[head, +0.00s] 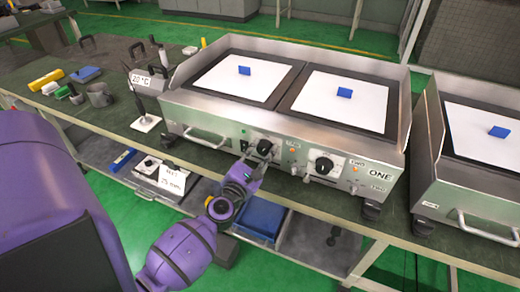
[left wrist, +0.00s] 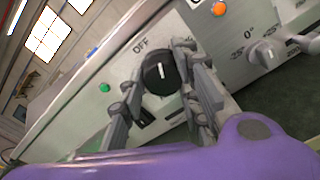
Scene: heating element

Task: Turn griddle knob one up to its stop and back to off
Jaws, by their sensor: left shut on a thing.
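Griddle ONE (head: 230,134) stands on the bench, with two black knobs on its front panel. Knob one (head: 264,147) is the left of these. In the left wrist view the black knob (left wrist: 160,75) has a short white mark near the OFF lettering (left wrist: 140,46). My left gripper (head: 248,166) reaches it from the front and below. In the left wrist view its two fingers (left wrist: 160,88) are shut on the knob, one on each side. The second knob (head: 324,165) stands free to the right. My right gripper is not in view.
Two white plates with blue blocks (head: 344,93) lie on the griddle top. Another griddle (head: 455,170) stands close on the right. A white stand (head: 146,122) and a 20 °C display (head: 141,80) are at the left. A shelf with a blue bin (head: 262,217) lies below.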

